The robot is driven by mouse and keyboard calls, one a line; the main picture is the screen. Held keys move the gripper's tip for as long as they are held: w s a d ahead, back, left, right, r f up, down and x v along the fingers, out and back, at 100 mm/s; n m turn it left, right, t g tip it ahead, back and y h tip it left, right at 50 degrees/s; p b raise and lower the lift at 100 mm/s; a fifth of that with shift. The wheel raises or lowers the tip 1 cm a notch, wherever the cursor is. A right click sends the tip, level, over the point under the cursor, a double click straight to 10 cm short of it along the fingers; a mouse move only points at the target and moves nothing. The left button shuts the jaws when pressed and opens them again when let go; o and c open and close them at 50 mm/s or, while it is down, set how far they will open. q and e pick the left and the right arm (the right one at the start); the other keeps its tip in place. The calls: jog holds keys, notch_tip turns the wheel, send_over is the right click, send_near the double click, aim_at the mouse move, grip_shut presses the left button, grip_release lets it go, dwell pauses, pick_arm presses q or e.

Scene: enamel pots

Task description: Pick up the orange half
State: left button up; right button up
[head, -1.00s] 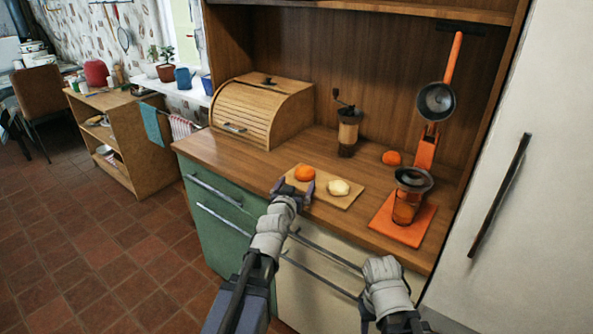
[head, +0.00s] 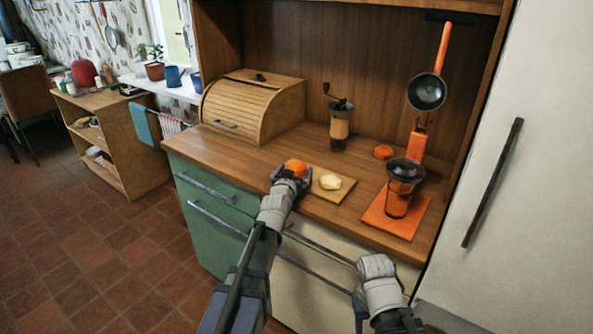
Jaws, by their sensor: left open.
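The orange half (head: 296,167) is a rounded orange piece at the left end of a small wooden board (head: 346,190) on the counter. My left gripper (head: 290,178) is open at the front of it, with one finger on each side. I cannot tell whether the fingers touch it. The gripper and wrist hide its lower front part. My right arm comes in at the lower right, below the counter's front edge, and its gripper does not show.
A pale yellow piece (head: 330,182) lies on the board, close to the gripper's right finger. The counter (head: 210,150) is clear at left.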

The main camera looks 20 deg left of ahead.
aim_at(295, 168)
pick_arm(q)
jog(key=c, duration=1.2)
jog(key=shift+o, duration=0.2)
jog(key=shift+r, duration=0.15)
notch_tip(295, 168, up, 10)
jog(key=p, duration=1)
